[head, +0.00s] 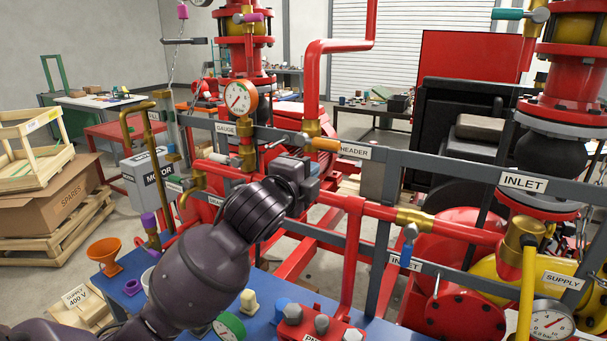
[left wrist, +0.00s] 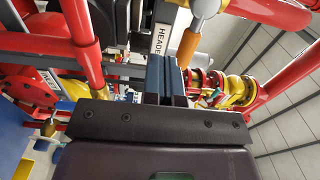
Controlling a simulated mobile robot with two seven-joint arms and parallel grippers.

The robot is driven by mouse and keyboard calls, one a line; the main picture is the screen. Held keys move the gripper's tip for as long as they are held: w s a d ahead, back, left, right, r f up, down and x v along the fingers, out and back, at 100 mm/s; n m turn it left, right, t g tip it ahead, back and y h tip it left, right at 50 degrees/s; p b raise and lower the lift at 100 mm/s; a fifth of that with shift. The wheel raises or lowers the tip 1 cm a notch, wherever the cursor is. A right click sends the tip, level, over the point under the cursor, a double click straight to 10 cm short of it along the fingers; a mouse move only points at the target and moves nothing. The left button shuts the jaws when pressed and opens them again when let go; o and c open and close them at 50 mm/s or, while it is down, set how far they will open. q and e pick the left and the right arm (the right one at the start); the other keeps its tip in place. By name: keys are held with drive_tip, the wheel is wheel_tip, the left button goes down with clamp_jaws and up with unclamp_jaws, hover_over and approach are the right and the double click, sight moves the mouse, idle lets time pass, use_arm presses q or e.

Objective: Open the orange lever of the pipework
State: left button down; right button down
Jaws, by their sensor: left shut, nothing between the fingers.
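The orange lever (head: 324,144) sits on a brass valve on the red pipework, left of the HEADER label. It also shows in the left wrist view (left wrist: 187,47), just beyond and to the right of my fingertips. Its grey stem and a red pipe lie above it there. My left gripper (head: 312,169) is in front of and slightly below the lever in the head view, its fingers partly hidden by its own body. In the left wrist view its dark blue fingers (left wrist: 165,70) are together and empty. Whether they touch the lever I cannot tell. My right gripper is not in view.
A pressure gauge (head: 240,97) stands left of the lever. Grey rails and red pipes surround the gripper closely. A blue bench (head: 265,290) with small parts lies below. Another valve with a blue lever (head: 408,252) is at the lower right.

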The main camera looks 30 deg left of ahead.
sight(327, 140)
use_arm(q)
drive_tip(key=shift+w+d+r, duration=0.15)
drive_tip(key=shift+w+r, duration=0.45)
drive_tip(key=shift+w, duration=0.45)
drive_tip(key=shift+w+d+r, duration=0.1)
drive_tip(key=shift+w+r, duration=0.55)
drive_tip(key=shift+w, duration=0.35)
drive_tip(key=shift+w+d+r, duration=0.15)
drive_tip(key=shift+w+r, duration=0.45)
drive_tip(key=shift+w, duration=0.45)
drive_tip(key=shift+r, duration=0.45)
drive_tip(key=shift+a+r, duration=0.3)
drive_tip(key=shift+r, duration=0.35)
drive_tip(key=shift+a+r, duration=0.3)
drive_tip(key=shift+r, duration=0.35)
drive_tip(key=shift+s+a+r, duration=0.1)
drive_tip(key=shift+a+r, duration=0.6)
drive_tip(key=shift+a, duration=0.15)
drive_tip(key=shift+d, duration=0.7)
drive_tip(key=s, duration=0.9)
drive_tip(key=shift+d, duration=0.2)
